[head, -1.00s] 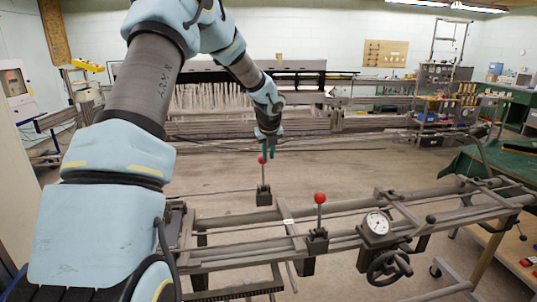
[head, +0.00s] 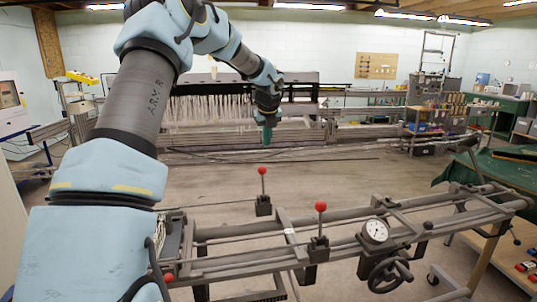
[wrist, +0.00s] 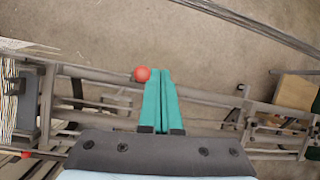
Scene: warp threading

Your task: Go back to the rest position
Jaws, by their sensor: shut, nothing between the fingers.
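My gripper (head: 267,136) is in the air above the far rail of the metal frame in the head view. Its green fingers are together and empty, as the wrist view (wrist: 161,98) also shows. A lever with a red ball knob (head: 262,171) stands upright on the frame below the gripper, with a clear gap between them in the head view. In the wrist view a red knob (wrist: 142,74) shows just left of the fingertips. A second lever with a red knob (head: 320,206) stands nearer, to the right.
The metal frame (head: 340,235) with a dial gauge (head: 375,231) and a handwheel (head: 388,272) spans the foreground. Another red knob (head: 168,278) shows beside my arm. A loom with white threads (head: 210,112) stands behind. Open floor (head: 350,177) lies between.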

